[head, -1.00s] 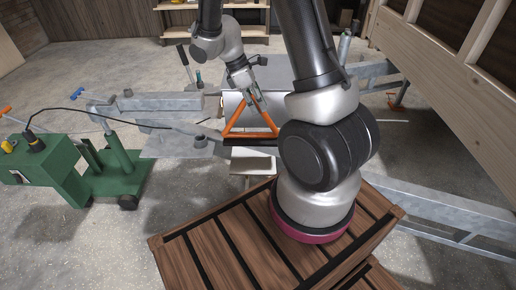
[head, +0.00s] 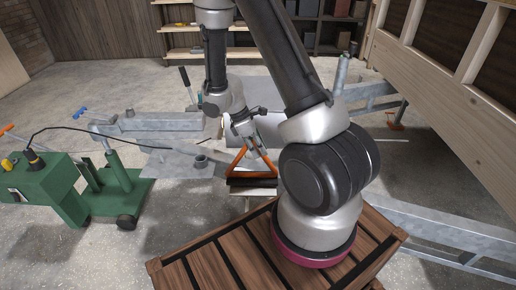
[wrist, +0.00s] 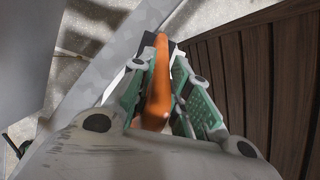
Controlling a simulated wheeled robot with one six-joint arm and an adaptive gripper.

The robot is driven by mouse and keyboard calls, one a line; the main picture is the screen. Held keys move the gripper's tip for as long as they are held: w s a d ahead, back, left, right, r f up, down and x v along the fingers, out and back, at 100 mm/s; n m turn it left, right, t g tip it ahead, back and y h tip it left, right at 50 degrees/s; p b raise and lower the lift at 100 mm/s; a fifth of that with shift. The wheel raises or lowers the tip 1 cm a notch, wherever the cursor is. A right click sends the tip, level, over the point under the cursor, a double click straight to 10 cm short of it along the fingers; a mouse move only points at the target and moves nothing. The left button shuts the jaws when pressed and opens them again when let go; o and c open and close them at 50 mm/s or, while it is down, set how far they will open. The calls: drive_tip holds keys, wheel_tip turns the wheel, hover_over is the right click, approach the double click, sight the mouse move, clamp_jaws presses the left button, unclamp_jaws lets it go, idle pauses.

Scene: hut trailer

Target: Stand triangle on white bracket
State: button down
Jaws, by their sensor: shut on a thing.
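The orange triangle (head: 243,160) has a dark base bar (head: 252,182) along its bottom and stands roughly upright. My gripper (head: 254,146) is shut on its upper part. In the wrist view, the orange frame (wrist: 158,85) runs between the green-padded fingers of my gripper (wrist: 158,66). A pale, flat piece (head: 252,191), possibly the white bracket, shows just under the base bar; the triangle partly hides it. I cannot tell whether the bar touches it.
A slatted wooden crate top (head: 215,255) lies in front of the triangle. A green machine (head: 45,185) stands at the left. Grey metal trailer beams (head: 160,125) run behind. The timber hut wall (head: 450,80) is at the right. Bare floor shows at the lower left.

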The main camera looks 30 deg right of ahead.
drive_tip(key=shift+f, duration=0.25)
drive_tip(key=c, duration=1.3)
unclamp_jaws()
drive_tip(key=shift+f, duration=0.1)
drive_tip(key=shift+c, duration=0.2)
drive_tip(key=v, duration=1.2)
drive_tip(key=shift+s+d+r, duration=0.1)
drive_tip(key=shift+r, duration=0.15)
drive_tip(key=s+d+r+m+t+y, duration=0.15)
drive_tip(key=s+r+m, duration=0.3)
drive_tip(key=r, duration=0.45)
drive_tip(key=s+r+m+t+y, duration=0.1)
drive_tip(key=s+r+m+t, duration=0.25)
drive_tip(key=s+r, duration=0.45)
drive_tip(key=s+a+r+m+t+y, duration=0.1)
drive_tip(key=s+r+m+t, duration=0.1)
drive_tip(key=s+r+m, duration=0.2)
drive_tip(key=shift+s+r, duration=0.85)
drive_tip(key=shift+s, duration=0.6)
